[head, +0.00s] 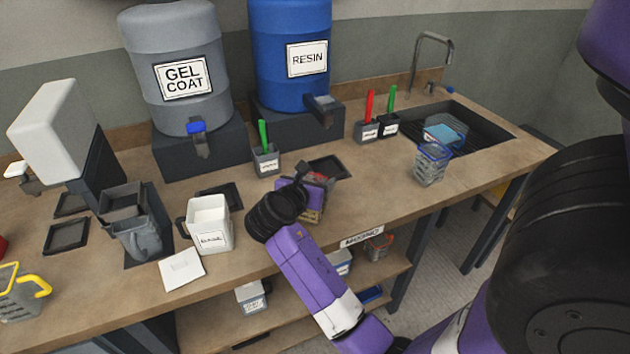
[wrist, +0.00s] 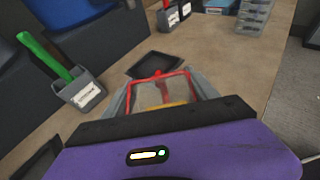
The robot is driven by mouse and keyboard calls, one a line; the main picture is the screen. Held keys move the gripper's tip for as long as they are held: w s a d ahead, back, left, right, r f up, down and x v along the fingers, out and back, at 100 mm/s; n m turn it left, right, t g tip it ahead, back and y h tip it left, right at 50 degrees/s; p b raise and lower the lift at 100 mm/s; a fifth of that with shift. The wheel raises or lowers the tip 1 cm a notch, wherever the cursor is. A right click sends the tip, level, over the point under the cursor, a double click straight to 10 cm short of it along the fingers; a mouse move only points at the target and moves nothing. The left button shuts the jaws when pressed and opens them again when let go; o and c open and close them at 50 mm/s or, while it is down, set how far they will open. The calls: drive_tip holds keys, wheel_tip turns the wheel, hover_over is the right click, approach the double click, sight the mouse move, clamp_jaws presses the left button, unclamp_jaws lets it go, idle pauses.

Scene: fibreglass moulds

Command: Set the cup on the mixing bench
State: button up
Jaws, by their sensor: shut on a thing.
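My gripper (head: 304,192) is over the mixing bench (head: 375,190), near the front edge marked with a "MIXING" label (head: 362,237). In the wrist view my gripper (wrist: 160,95) has its grey fingers shut on a see-through cup with a red rim (wrist: 158,79). Something yellow shows at the cup, low between the fingers. In the head view my gripper hides most of the cup. I cannot tell whether its base touches the bench top.
A dark square tray (head: 327,168) lies just beyond my gripper. A grey holder with a green-handled tool (head: 266,160) stands behind to the left, and a white jug (head: 209,224) stands left. A blue-rimmed clear cup (head: 431,165) stands right, near the sink (head: 490,133). Bench between is clear.

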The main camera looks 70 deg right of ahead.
drive_tip(key=shift+f, duration=0.1)
drive_tip(key=o, duration=1.9)
drive_tip(key=shift+a+r, duration=0.2)
drive_tip(key=shift+a, duration=0.1)
drive_tip(key=v, duration=1.1)
drive_tip(key=shift+a+r, duration=0.15)
drive_tip(key=shift+w, duration=0.1)
